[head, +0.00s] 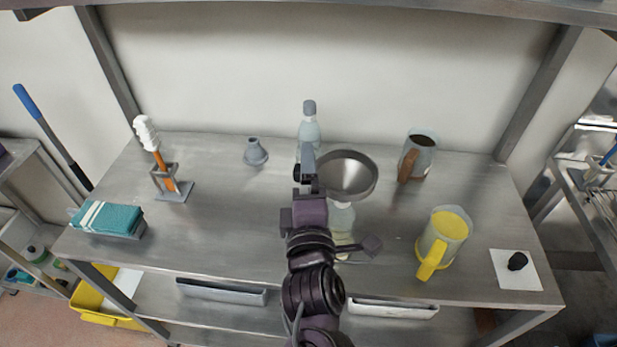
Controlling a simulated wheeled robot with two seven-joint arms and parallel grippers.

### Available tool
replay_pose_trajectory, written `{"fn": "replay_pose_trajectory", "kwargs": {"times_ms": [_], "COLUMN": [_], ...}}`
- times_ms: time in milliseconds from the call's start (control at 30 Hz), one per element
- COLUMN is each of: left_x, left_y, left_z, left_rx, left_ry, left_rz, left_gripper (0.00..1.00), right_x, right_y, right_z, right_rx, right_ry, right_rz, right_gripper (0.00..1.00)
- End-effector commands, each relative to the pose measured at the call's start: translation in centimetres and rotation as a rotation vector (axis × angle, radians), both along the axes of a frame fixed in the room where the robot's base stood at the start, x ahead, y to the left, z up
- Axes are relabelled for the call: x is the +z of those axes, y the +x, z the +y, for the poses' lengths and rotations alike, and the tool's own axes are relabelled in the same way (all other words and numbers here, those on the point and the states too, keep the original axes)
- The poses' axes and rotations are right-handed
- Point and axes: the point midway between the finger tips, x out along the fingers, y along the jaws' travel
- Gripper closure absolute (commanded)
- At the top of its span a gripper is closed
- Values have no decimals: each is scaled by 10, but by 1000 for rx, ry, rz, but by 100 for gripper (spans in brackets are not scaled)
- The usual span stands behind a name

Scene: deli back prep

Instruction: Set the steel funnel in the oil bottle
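The steel funnel (347,174), a wide grey cone, is over the oil bottle (342,219), mouth up. The bottle is clear with yellowish oil low in it and stands upright on the steel table. The funnel hides the bottle's mouth, so I cannot tell whether the spout is inside the neck. One arm, which looks like my right, rises from the bottom centre. Its gripper (308,172) is at the funnel's left rim and seems closed on it, though the contact is partly hidden. My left gripper is out of view.
A capped bottle (309,128) stands behind the gripper. A small grey funnel (255,152) stands back left. A black cap (517,261) lies front right. The table's left middle is clear.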

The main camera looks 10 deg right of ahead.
Motion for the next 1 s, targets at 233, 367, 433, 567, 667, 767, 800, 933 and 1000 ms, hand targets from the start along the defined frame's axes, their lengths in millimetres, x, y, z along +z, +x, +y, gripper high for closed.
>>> {"fn": "replay_pose_trajectory", "kwargs": {"times_ms": [233, 367, 433, 567, 667, 767, 800, 933, 1000], "left_x": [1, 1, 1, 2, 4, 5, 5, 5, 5], "left_y": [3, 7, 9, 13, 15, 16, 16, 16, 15], "left_z": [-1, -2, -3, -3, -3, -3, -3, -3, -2], "left_rx": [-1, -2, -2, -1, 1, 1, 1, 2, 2], "left_ry": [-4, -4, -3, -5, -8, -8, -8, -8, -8], "left_rz": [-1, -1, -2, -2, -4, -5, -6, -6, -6], "left_gripper": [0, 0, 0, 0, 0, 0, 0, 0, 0], "right_x": [-1, -2, -3, -4, -4, -4, -4, -4, -3], "right_y": [0, 0, 0, 0, 0, 0, 0, 0, 0], "right_z": [0, 0, 0, 0, 0, 0, 0, 0, 0], "right_rx": [0, 0, 0, 0, 0, 0, 0, 0, 0], "right_ry": [0, 0, 0, 0, 0, 0, 0, 0, 1], "right_rz": [0, 0, 0, 0, 0, 0, 0, 0, 0], "right_gripper": [64, 64, 64, 64, 64, 64, 64, 64, 64]}}
